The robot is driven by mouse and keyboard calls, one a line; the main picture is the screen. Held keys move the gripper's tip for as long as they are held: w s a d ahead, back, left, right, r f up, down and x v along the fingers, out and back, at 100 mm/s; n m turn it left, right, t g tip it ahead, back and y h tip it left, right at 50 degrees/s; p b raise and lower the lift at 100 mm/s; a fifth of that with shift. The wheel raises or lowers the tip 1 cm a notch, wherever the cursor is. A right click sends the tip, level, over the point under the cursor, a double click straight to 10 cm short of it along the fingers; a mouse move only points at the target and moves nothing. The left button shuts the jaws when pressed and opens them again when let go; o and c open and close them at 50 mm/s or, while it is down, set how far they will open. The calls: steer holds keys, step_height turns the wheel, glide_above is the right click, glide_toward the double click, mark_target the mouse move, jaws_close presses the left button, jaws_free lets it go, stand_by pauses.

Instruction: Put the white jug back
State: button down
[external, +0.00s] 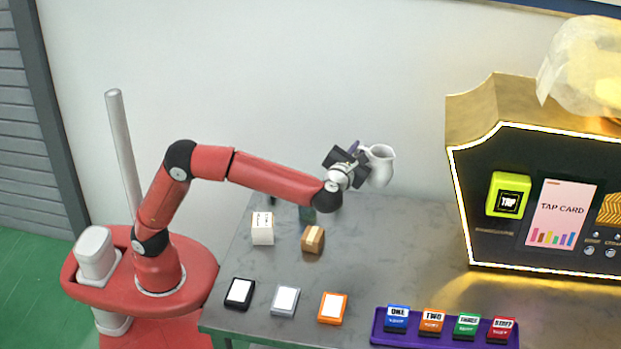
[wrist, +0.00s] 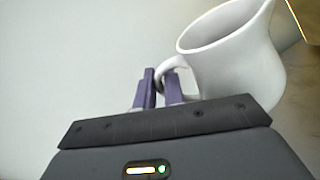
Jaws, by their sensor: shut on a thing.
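The white jug (external: 379,165) is held up in the air above the back of the grey table. My gripper (external: 359,151) is at its left side. In the wrist view the jug (wrist: 235,60) is on the right, somewhat tilted, with its open rim towards the upper left. The purple fingers of my gripper (wrist: 160,85) are shut on the jug's handle (wrist: 172,68). The inside of the jug is mostly hidden.
On the table (external: 400,240) stand a white box (external: 262,229), a brown box (external: 312,240) and a dark green item (external: 307,214) partly behind my arm. Flat black, grey and orange pads lie in front. A purple tray (external: 385,338) holds several coloured blocks. A lit vending machine (external: 480,160) stands right.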

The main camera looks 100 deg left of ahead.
step_height(320, 180, down, 19)
steer(key=shift+r+b, duration=0.2)
steer(key=shift+b, duration=0.7)
steer(key=c, duration=1.5)
jaws_free()
steer(key=shift+d, duration=0.1)
steer(key=v, duration=1.1)
steer(key=shift+s+d, duration=0.15)
steer(key=shift+d, duration=0.25)
